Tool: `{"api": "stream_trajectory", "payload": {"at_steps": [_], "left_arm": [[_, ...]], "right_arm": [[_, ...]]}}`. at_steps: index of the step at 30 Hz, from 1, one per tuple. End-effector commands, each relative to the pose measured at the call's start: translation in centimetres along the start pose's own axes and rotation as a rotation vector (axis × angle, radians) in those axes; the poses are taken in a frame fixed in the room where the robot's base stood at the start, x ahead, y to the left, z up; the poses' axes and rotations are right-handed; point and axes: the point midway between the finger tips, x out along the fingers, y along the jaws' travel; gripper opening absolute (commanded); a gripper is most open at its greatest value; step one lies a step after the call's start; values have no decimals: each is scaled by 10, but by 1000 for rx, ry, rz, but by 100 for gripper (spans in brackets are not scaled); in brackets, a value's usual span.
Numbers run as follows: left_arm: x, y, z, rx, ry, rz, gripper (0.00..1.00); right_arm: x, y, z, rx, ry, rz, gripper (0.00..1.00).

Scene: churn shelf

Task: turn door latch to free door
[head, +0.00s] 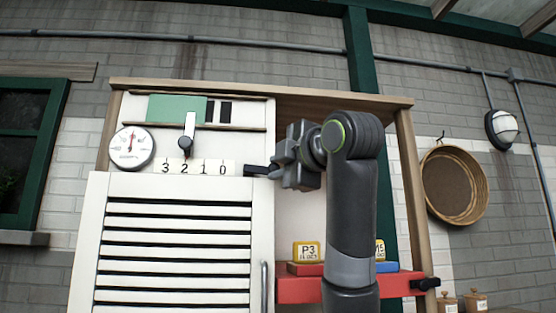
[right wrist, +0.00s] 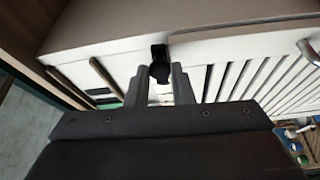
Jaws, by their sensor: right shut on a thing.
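The white slatted door (head: 180,260) covers the lower left part of the shelf cabinet and looks closed. The black door latch (head: 256,170) lies about level at the door's upper right corner. My right gripper (head: 277,171) reaches it from the right and is shut on it. In the right wrist view, the black latch (right wrist: 159,70) sits between the two grey fingers (right wrist: 162,88), with its dark mount just beyond. The fingers partly hide the latch. My left gripper is in neither view.
A round gauge (head: 132,147), a lever (head: 188,135) and a number strip (head: 200,168) sit above the door. A vertical door handle (head: 265,288) is below the latch. A red shelf (head: 300,290) holds a yellow P3 block (head: 307,251), partly behind my right arm.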

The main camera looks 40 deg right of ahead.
Motion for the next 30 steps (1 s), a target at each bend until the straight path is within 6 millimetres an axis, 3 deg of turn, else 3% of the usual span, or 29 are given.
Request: {"api": "stream_trajectory", "payload": {"at_steps": [7, 23, 24, 28, 30], "left_arm": [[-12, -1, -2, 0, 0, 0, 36], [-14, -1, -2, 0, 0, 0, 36], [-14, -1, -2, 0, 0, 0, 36], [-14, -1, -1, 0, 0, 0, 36], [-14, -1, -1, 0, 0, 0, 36]], "right_arm": [[0, 6, 0, -75, 0, -29, 0], [0, 6, 0, -97, 0, -37, 0], [0, 6, 0, -97, 0, -37, 24], [0, 6, 0, -96, 0, -38, 41], [0, 6, 0, -96, 0, -38, 42]]}}
